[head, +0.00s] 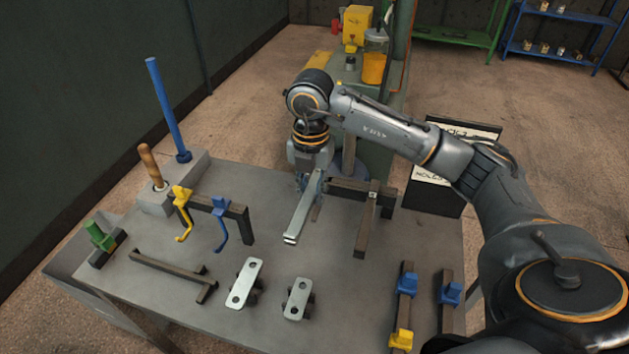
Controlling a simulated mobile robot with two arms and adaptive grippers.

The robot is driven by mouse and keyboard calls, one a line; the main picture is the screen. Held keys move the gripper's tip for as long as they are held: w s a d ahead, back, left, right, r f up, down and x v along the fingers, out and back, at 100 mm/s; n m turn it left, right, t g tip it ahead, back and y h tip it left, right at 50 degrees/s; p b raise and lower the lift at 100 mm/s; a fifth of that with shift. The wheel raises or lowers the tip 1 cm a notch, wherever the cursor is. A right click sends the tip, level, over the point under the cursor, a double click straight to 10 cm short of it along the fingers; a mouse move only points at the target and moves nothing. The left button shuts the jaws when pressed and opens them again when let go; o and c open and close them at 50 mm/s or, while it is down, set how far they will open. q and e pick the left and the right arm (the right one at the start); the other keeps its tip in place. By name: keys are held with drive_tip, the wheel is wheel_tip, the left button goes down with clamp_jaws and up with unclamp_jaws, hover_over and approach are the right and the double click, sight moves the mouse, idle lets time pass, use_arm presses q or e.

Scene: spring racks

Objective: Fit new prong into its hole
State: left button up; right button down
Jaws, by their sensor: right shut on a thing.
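My right gripper (311,182) points down over the far middle of the grey table (330,262), at the end of the arm that comes in from the right. It is shut on a light grey metal bar (302,213), which slants down toward the front left; this may be the new prong. Beside it on the right is a dark rack frame (349,187) with a bar (366,228) reaching toward the front. I cannot tell whether the held bar touches the frame or sits in a hole, as the gripper hides its far end. My left gripper is out of view.
A dark bracket (228,208) with yellow (182,195) and blue (220,230) hooks stands at left. Two metal plates (246,281) (298,297) lie in front. A blue rod (167,105) rises behind. Blue-and-yellow clamps (404,310) stand at front right. Bare tabletop lies between.

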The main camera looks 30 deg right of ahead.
sight(305, 203)
drive_tip(key=shift+s+a+r+p, duration=0.1)
drive_tip(key=shift+s+a+p, duration=0.2)
drive_tip(key=shift+s+a, duration=1.2)
drive_tip(key=shift+w+a, duration=0.1)
drive_tip(key=shift+w, duration=0.05)
